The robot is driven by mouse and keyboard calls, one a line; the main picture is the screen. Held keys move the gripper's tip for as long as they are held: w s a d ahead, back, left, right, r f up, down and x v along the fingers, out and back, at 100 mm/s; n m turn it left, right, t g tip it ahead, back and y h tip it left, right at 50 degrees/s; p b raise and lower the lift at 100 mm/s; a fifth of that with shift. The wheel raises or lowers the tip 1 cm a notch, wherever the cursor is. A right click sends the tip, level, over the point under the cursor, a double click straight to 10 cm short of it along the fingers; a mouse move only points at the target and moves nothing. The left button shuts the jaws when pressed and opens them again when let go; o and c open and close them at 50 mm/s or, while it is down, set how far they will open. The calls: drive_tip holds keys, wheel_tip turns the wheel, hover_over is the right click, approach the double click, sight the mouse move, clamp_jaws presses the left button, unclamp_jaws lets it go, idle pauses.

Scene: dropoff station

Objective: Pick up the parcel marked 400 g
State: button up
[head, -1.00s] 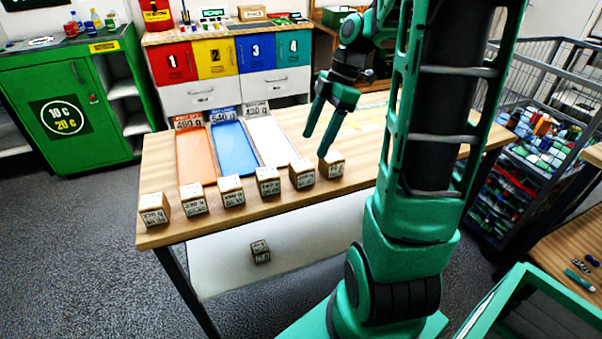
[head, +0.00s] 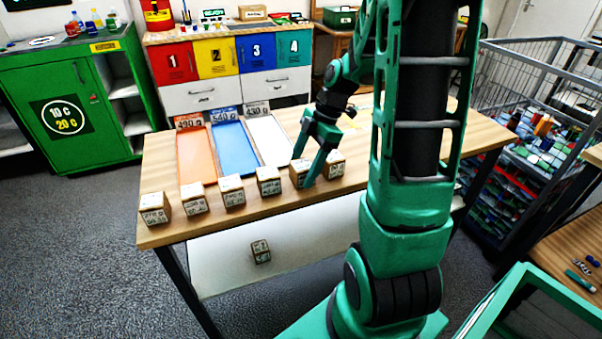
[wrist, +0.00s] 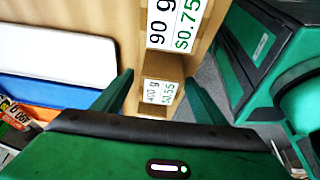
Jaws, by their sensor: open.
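The parcel marked 400 g (wrist: 158,92) is a small brown box with a white label in the wrist view. It shows between and beyond my two fingers, not visibly touched by them. My gripper (head: 303,170) is open and empty; in the head view its fingers point down in front of the second parcel from the right (head: 297,176). I cannot read the small labels there well enough to tell which parcel is 400 g. My gripper also shows in the wrist view (wrist: 160,92). A parcel whose label ends in 90 g (wrist: 172,25) appears above the 400 g one.
Several similar parcels (head: 232,191) line the front of the wooden table (head: 160,185). Behind them lie an orange tray (head: 196,160), a blue tray (head: 234,150) and a white tray (head: 268,142).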

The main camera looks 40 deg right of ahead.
drive_tip(key=shift+a+f, duration=0.15)
drive_tip(key=shift+f, duration=0.25)
drive_tip(key=c, duration=1.4)
drive_tip(key=shift+r, duration=0.1)
drive_tip(key=shift+c, duration=0.2)
